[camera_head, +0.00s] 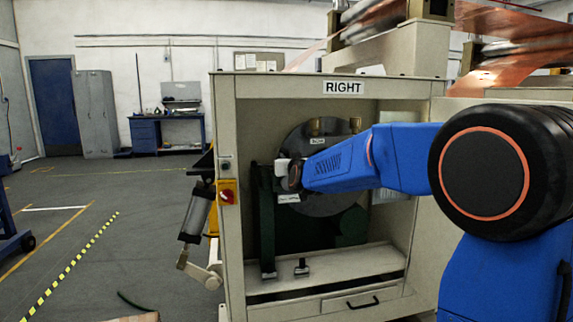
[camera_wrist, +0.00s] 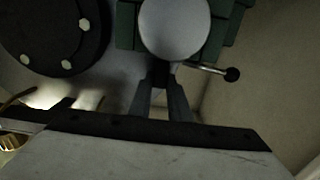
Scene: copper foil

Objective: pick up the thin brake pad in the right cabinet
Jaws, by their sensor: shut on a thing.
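My arm reaches from the right into the open cabinet (camera_head: 228,130) marked RIGHT. My gripper (camera_head: 282,168) is small in the head view, beside the large grey disc and the dark green frame. In the wrist view my gripper (camera_wrist: 161,80) has its two fingers close together on a small dark piece (camera_wrist: 160,72). This appears to be the thin brake pad, mostly hidden between the fingertips. A round grey part sits just beyond the fingertips. I cannot tell whether the piece touches it.
The grey disc (camera_head: 318,205) and green frame (camera_head: 267,220) crowd the cabinet. A small dark stand (camera_head: 302,267) is on the cabinet floor. Open floor lies left.

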